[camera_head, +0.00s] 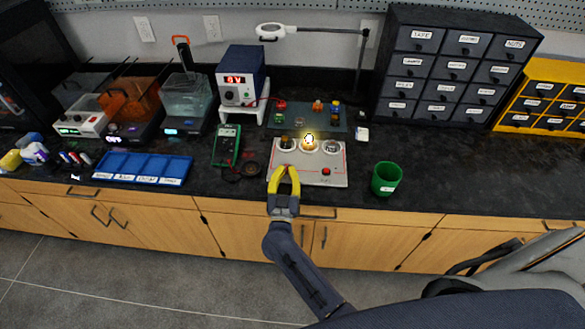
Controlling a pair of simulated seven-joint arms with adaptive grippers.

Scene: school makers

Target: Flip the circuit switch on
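The circuit board (308,178) is a pale panel with a red outline, lying on the dark counter near its front edge. Three round parts sit along its back; the middle one, a bulb (309,141), glows yellow. A small red button or switch part (326,171) is at its front right. My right gripper (285,170) has yellow fingers with a gap between the tips and looks open. It is over the board's front left corner, hiding that part; I cannot tell whether it touches anything there. My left gripper is not in view.
A green cup (386,179) stands right of the board. A green multimeter (227,146) and a blue compartment tray (143,168) lie to the left. A power supply (240,80) and a dark parts mat (306,117) are behind. The counter right of the cup is clear.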

